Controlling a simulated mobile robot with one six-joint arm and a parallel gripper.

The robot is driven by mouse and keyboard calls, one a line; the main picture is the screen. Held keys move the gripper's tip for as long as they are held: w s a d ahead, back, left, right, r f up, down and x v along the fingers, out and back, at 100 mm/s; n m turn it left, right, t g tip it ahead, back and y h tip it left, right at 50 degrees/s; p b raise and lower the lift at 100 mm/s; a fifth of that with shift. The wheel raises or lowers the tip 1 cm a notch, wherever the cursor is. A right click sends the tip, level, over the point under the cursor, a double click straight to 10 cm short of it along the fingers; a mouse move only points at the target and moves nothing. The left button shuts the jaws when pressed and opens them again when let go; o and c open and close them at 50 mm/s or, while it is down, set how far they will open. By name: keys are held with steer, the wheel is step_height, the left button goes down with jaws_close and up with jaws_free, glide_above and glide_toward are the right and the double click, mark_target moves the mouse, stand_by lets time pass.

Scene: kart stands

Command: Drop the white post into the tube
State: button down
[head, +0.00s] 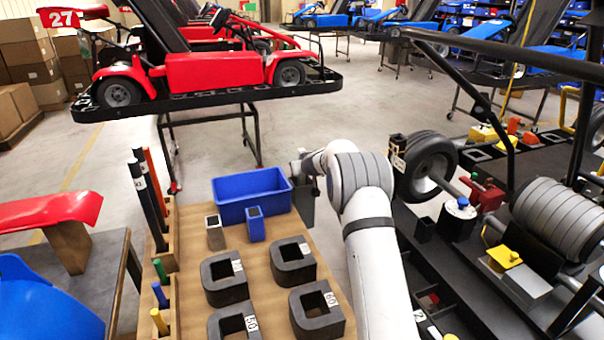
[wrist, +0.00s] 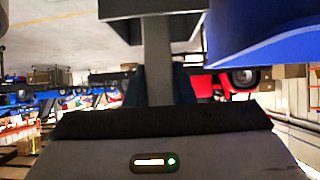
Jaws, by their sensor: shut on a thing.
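My gripper (wrist: 158,88) is shut on a plain grey-looking shaft, taken to be the white post (wrist: 157,62), in the wrist view. The shaft runs upward in that picture to a wider block at the top edge. In the head view my gripper (head: 304,186) is partly hidden by my arm, beside the right end of the blue bin; the post cannot be made out clearly there. Two small square upright tubes stand in front of the bin: a pale grey tube (head: 215,234) and a blue tube (head: 255,226), both with dark tops. Which tube is meant is unclear.
The blue bin (head: 252,193) stands at the table's far edge. Several black hollow blocks (head: 226,288) fill the table's front. Coloured posts (head: 150,200) stand in a left rack. A black wheel (head: 432,165) and cluttered cart lie right of my arm.

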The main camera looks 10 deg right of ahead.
steer(key=shift+f+b, duration=0.6)
steer(key=shift+b, duration=0.35)
steer(key=c, duration=1.2)
jaws_free()
steer(key=shift+c, duration=0.2)
